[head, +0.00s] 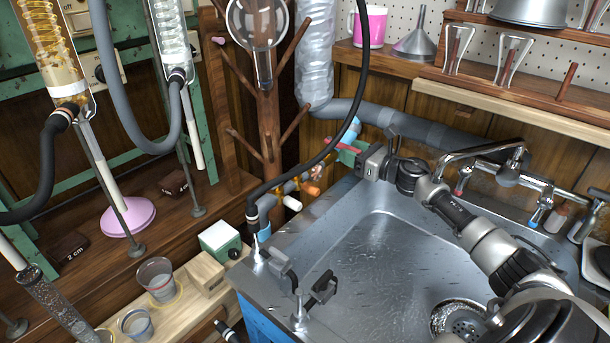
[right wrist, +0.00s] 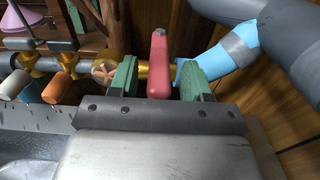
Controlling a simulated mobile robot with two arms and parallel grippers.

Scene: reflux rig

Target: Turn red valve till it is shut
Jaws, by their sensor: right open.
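The red valve handle (right wrist: 159,62) is a short red lever on a brass fitting of the pipe line behind the sink. In the right wrist view it points towards the camera and appears to lie across the pipe. My right gripper (right wrist: 158,80) is open, with its green fingers on either side of the lever and a visible gap on each side. In the head view the red lever (head: 343,146) shows only in part, behind my right gripper (head: 350,155). My left gripper is not in view.
Orange (right wrist: 62,86) and white (right wrist: 26,88) handles sit left on the same pipe. A blue coupling (right wrist: 215,62) and grey pipe lie right. The metal sink (head: 390,235) is below. A black hose (head: 357,100) hangs in front of the wooden rack (head: 270,130).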

